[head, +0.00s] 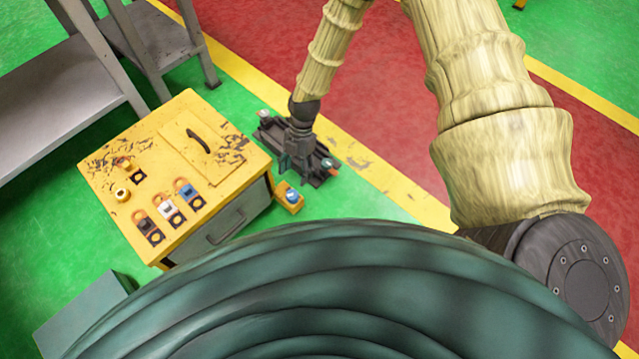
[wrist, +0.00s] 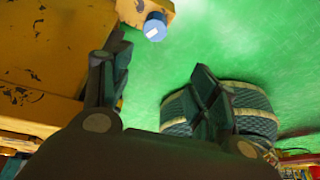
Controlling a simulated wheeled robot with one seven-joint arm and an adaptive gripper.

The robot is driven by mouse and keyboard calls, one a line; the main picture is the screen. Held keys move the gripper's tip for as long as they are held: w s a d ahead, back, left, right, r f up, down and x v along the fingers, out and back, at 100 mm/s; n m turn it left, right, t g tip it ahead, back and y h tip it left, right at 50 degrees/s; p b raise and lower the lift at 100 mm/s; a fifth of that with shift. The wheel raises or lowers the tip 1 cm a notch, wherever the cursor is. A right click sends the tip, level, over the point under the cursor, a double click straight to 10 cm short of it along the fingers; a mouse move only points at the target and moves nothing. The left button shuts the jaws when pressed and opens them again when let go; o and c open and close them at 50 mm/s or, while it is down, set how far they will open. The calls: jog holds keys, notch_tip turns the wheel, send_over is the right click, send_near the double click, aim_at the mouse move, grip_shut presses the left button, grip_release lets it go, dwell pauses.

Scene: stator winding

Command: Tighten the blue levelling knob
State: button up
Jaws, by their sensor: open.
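The blue levelling knob (head: 292,195) sits on a small yellow bracket (head: 288,206) low beside the yellow cabinet, at its right side. In the wrist view the blue knob (wrist: 155,27) is at the top, ahead of the fingers and a little left of centre. It has a pale mark on its top. My gripper (wrist: 160,58) is open with nothing between its fingers, and apart from the knob. In the head view the dark end of my arm is just above and right of the knob, beside the cabinet.
The yellow cabinet (head: 219,182) stands close at the left, with a black handle and several coloured switches on top. In the wrist view its wall (wrist: 45,70) is near the left finger. A grey bench (head: 60,85) is at upper left. Green floor is clear around the knob's outer side.

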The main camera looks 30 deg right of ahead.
jog(key=s+r+m+t+h+p, duration=0.1)
jog(key=s+r+m+p, duration=1.3)
jog(key=s+p, duration=0.3)
jog(key=shift+a+r+m+p, duration=0.3)
jog(key=shift+r+p, duration=0.05)
jog(key=shift+p, duration=0.55)
jog(key=shift+s, duration=0.25)
